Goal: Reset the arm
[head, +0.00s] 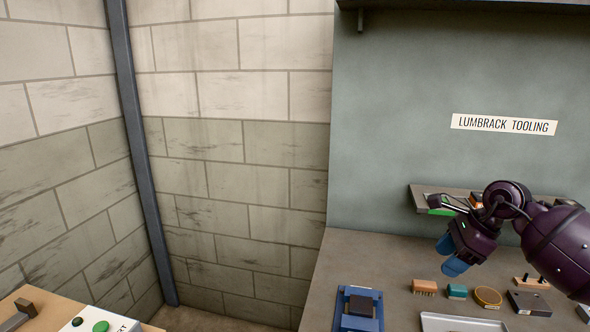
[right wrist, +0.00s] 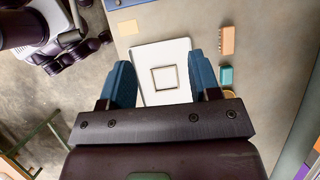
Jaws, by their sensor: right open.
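My right arm, dark purple, comes in from the right edge in the head view. My left gripper does not show in the head view.
On the bench are a blue fixture with a dark block (head: 359,308), an orange brush-like block (head: 424,287), a teal block (head: 457,291), a yellow round tin (head: 488,297) and a dark grey box (head: 528,302). A small shelf (head: 422,196) is behind the gripper. A green button box (head: 98,325) is lower left.

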